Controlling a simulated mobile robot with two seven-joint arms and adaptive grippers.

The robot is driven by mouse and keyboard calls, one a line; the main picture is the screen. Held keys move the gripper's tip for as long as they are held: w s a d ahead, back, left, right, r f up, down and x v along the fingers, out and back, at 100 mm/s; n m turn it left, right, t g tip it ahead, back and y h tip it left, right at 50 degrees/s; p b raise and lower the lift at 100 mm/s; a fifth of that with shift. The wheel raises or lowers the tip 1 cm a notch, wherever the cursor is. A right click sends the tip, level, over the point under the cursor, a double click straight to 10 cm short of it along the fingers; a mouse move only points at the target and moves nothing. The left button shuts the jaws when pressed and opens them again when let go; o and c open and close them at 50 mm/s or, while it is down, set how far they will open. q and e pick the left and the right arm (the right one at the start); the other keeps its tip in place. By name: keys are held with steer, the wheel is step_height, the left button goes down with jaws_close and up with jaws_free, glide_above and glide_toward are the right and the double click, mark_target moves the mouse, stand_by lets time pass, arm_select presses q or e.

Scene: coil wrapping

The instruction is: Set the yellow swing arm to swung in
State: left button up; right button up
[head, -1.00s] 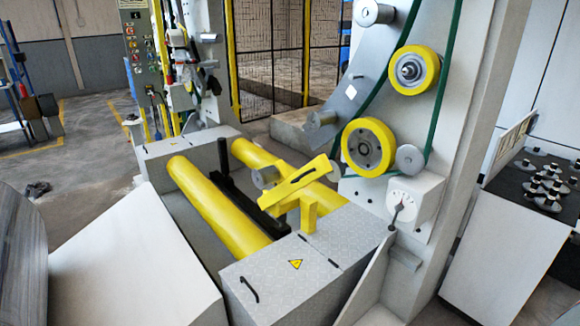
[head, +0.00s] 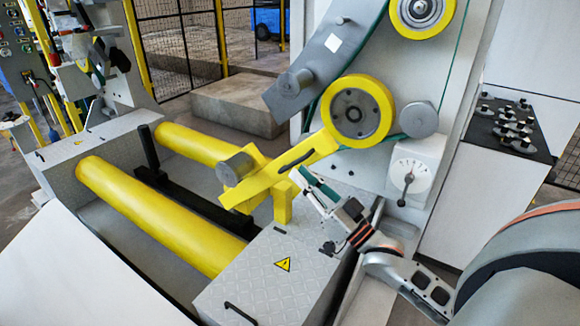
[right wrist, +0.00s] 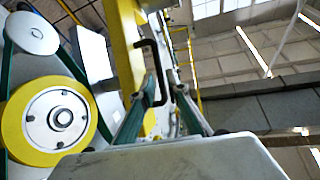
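The yellow swing arm (head: 262,187) reaches diagonally above the yellow rollers, in front of the machine's upright panel. It carries a grey cylinder (head: 236,168) near its lower left end and a black handle (head: 299,156) on its upper right part. My right gripper (head: 308,185) is just below and right of the handle, with its fingers pointing toward it. In the right wrist view the fingers (right wrist: 160,108) are open, and the black handle (right wrist: 150,68) shows ahead between them; I cannot tell whether they touch. My left gripper is not in view.
A yellow-rimmed wheel (head: 357,112) sits just beyond the swing arm's upper end. A white dial box (head: 413,172) is right of my gripper. Yellow rollers (head: 150,215) and a grey metal cover (head: 270,290) lie below. A dark-topped cabinet (head: 505,130) stands at right.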

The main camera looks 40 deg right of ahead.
mark_target(291, 165)
steer(key=x, duration=0.4)
steer(key=shift+w, duration=0.2)
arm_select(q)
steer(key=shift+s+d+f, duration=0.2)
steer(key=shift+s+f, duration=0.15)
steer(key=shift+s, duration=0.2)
arm_select(e)
steer(key=shift+a, duration=0.1)
jaws_close()
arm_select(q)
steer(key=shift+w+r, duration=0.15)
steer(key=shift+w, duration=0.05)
arm_select(e)
steer(key=shift+r, duration=0.1)
